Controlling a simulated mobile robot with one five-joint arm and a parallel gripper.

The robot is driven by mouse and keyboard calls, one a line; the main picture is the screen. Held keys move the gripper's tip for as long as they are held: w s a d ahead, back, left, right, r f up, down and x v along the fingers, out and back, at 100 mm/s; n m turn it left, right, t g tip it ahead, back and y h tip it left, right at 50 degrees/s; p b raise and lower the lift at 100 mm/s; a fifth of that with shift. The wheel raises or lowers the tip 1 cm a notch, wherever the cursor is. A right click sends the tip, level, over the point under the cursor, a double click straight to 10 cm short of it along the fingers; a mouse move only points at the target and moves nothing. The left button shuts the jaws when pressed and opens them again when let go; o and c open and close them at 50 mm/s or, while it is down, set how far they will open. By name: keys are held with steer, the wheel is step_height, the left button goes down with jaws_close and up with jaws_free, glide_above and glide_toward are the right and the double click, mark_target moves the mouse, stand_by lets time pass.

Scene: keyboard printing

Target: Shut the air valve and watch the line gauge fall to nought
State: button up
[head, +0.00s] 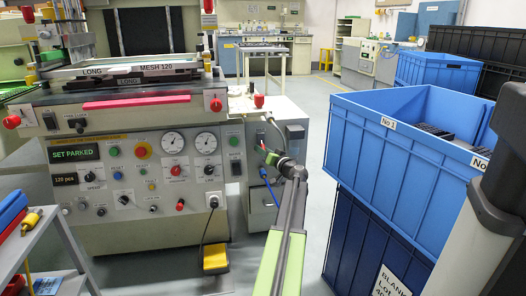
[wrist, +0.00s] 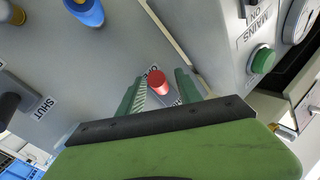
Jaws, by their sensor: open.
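A red round-ended grip (wrist: 157,80), likely the air valve's handle, shows between my gripper's fingers in the wrist view. A partly covered label beside it seems to read OPEN. A SHUT label (wrist: 43,108) is on the panel to the left. My gripper (wrist: 160,86) is open, its green fingers on either side of the red grip; I cannot tell whether they touch it. In the head view my gripper (head: 272,158) is at the machine's right side. Two white dials sit on the machine front, a left gauge (head: 173,142) and a right gauge (head: 206,142); their needles are too small to read.
A blue fitting (wrist: 88,10) and a dark knob (wrist: 10,104) are on the panel, with a green button (wrist: 262,60) at right. Blue crates (head: 400,135) stand right of my arm.

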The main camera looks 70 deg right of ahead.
steer(key=shift+w+d, duration=0.25)
steer(key=shift+w, duration=0.1)
jaws_close()
steer(key=shift+a, duration=0.1)
stand_by(1.1)
